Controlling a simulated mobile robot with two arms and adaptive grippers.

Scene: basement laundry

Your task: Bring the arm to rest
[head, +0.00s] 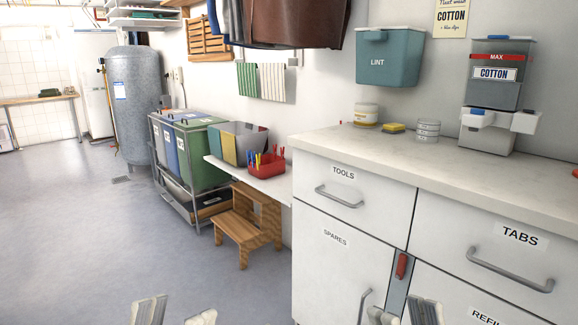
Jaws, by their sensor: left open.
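My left gripper (175,314) shows at the bottom edge, left of centre. Only its two pale fingertips are in view, apart with the floor visible between them. My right gripper (403,315) shows at the bottom edge, right of centre, in front of the lower cabinet doors. The rest of both arms is out of view below.
A white cabinet (346,245) with a pale worktop (440,165) fills the right. A wooden step stool (243,228) stands on the floor beside it, below a red peg basket (268,165). Sorting bins (205,155) stand behind. The floor (80,230) at left is clear.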

